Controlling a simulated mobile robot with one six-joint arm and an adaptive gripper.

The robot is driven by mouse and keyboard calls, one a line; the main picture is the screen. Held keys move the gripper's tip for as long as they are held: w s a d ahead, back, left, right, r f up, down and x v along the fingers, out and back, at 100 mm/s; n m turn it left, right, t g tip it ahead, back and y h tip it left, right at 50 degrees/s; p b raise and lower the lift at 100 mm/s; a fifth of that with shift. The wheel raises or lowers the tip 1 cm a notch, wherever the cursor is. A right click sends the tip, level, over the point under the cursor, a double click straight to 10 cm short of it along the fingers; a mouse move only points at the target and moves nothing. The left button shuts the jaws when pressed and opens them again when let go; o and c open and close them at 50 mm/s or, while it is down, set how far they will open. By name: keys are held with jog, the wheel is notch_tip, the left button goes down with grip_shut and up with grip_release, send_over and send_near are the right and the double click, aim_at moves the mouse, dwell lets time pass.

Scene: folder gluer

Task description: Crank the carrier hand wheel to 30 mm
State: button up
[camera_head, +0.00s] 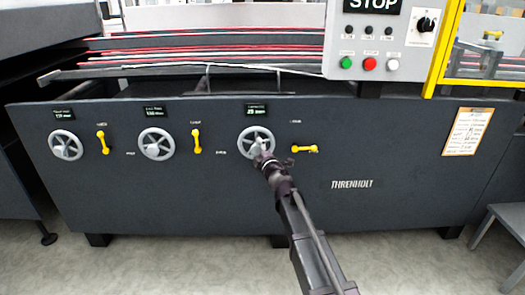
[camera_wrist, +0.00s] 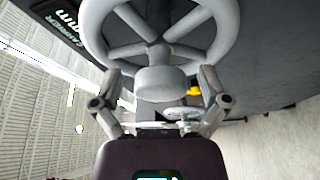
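The carrier hand wheel (camera_head: 248,134) is the rightmost of three grey spoked wheels on the dark machine front. The wheel (camera_wrist: 222,30) fills the top of the wrist view, beside a partly cut-off label (camera_wrist: 68,22) with "CARRIER" and "mm". My gripper (camera_head: 262,148) is at the wheel's lower right part in the head view. In the wrist view my gripper (camera_wrist: 160,90) has its fingers apart on both sides of a round grey knob (camera_wrist: 165,84). I cannot tell whether either finger touches it.
A yellow lever (camera_head: 304,149) lies horizontal just right of the wheel. Two other wheels (camera_head: 66,146) (camera_head: 156,144) with upright yellow levers (camera_head: 102,142) (camera_head: 196,141) are to the left. A button panel (camera_head: 372,62) and yellow frame (camera_head: 441,50) stand above right. The floor in front is clear.

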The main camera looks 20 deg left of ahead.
jog(key=shift+s, duration=0.1)
jog(key=s+n, duration=0.1)
jog(key=s+n+h, duration=0.1)
jog(key=s+n, duration=0.1)
jog(key=n, duration=0.1)
jog(key=shift+s+d+f+t, duration=0.15)
jog(key=shift+d+f+t, duration=0.05)
jog(key=shift+d+t, duration=0.15)
jog(key=s+d+n+t+h+p, duration=0.1)
jog(key=s+d+n+t+h, duration=0.2)
jog(key=s+n, duration=0.6)
jog(key=d+n+h, duration=0.1)
jog(key=n+h, duration=0.1)
jog(key=n, duration=0.4)
jog(key=shift+s+d+r+p, duration=0.3)
jog(key=shift+d+r+p, duration=0.05)
jog(key=shift+d+r, duration=0.05)
jog(key=shift+w, duration=0.1)
jog(key=x, duration=1.3)
jog(key=shift+w+a+f, duration=0.15)
jog(key=shift+w, duration=0.1)
